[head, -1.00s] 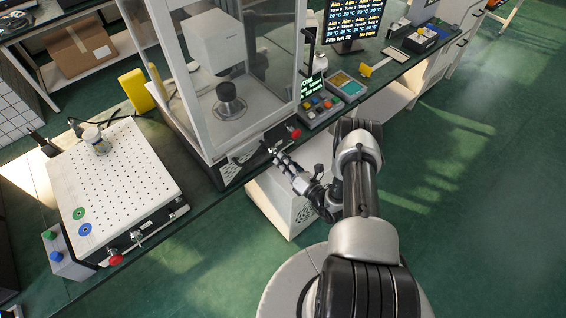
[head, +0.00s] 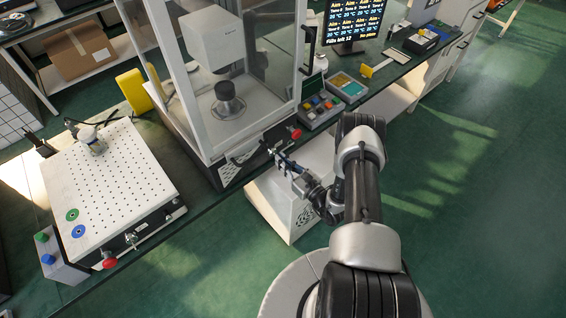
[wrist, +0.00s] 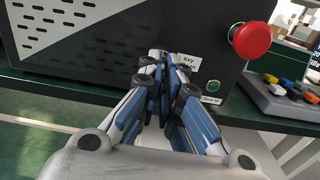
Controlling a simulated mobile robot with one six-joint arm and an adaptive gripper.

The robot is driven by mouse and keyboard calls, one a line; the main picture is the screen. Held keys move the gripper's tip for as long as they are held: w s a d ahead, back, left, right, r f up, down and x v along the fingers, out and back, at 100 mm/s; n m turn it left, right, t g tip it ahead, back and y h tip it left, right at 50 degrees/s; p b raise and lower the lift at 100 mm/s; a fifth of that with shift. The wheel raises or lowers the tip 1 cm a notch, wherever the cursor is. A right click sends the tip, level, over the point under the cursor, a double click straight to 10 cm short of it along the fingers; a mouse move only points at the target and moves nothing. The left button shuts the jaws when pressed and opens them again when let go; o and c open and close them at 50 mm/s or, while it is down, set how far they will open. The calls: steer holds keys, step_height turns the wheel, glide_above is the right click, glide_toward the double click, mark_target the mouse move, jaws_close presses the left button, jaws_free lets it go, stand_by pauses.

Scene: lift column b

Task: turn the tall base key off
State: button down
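The tall glass-sided cabinet (head: 208,125) stands on a dark base (head: 232,172), which bears a red button (head: 295,133). In the wrist view the base's dark front panel (wrist: 95,50) fills the upper left, with the red button (wrist: 250,41) at right. My gripper (head: 279,160) reaches the panel left of and below that button. In the wrist view my gripper (wrist: 166,66) has its fingertips drawn close together, at a white label (wrist: 189,62) reading "Key". The fingertips hide the key, which appears to be between them. A small green round light or button (wrist: 214,86) sits right of them.
A keypad with coloured buttons (head: 319,107) stands right of the cabinet. A perforated white platform (head: 112,180) lies left, with its own red button (head: 109,263). The bench edge runs below the panel; green floor (head: 470,220) is open at right.

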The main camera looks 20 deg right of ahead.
stand_by(0.3)
steer(key=c, duration=1.8)
jaws_free()
steer(key=v, duration=1.2)
